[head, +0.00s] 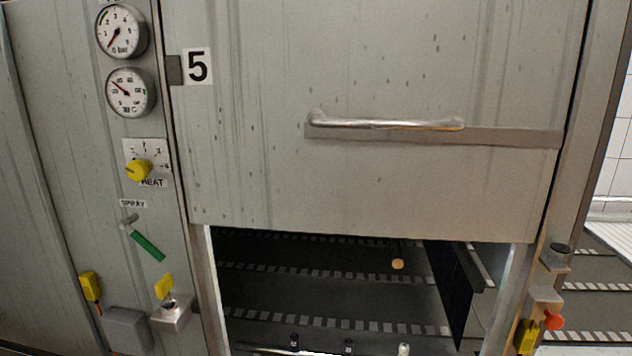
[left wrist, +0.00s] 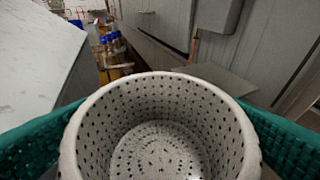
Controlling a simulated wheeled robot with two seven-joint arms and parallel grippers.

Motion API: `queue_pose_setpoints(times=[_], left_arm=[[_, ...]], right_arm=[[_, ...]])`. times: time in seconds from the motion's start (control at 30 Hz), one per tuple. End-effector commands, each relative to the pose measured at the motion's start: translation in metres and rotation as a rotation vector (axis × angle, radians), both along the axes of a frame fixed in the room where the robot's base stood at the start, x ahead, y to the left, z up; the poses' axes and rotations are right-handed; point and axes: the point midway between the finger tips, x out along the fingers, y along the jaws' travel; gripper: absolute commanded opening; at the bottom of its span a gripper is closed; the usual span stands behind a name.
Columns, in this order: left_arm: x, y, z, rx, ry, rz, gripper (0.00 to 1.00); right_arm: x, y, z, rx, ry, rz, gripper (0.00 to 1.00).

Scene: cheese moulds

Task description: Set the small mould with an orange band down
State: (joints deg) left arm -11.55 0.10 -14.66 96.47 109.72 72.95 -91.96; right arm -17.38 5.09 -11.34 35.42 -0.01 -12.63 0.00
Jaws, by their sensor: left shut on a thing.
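A white mould (left wrist: 160,88) with rows of small dark holes fills the lower middle of the left wrist view. I look down into it, and its perforated floor shows with nothing on it. My left gripper (left wrist: 160,125) is shut on the mould, with a teal textured finger against each side. The outside of the mould is mostly hidden, and no orange band shows. Neither the mould nor a gripper can be made out in the head view. My right gripper is not in view.
A grey machine front with a raised door (head: 380,185), a handle (head: 385,124) and gauges fills the head view. Below the door is a dark opening with slatted belts (head: 330,300). In the left wrist view, a pale surface (left wrist: 40,60) and blue-capped bottles (left wrist: 112,50) lie beyond the mould.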

Motion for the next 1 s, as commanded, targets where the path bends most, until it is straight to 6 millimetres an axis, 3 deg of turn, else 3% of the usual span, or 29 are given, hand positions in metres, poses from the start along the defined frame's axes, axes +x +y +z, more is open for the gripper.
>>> queue_pose_setpoints(times=[0.37, 0.7, 0.83, 1.0], left_arm=[[0.023, -0.039, 0.061, -0.016, -0.002, -0.150, 0.65], [0.018, -0.091, 0.152, -0.011, -0.004, -0.433, 0.65], [0.011, -0.100, 0.172, 0.003, -0.004, -0.503, 0.65], [0.009, -0.103, 0.180, 0.013, -0.003, -0.532, 0.65]], right_arm=[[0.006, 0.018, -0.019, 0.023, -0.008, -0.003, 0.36], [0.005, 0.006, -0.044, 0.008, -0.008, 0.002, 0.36], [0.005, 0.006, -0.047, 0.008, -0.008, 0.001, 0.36], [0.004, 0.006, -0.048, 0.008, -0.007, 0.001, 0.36]])
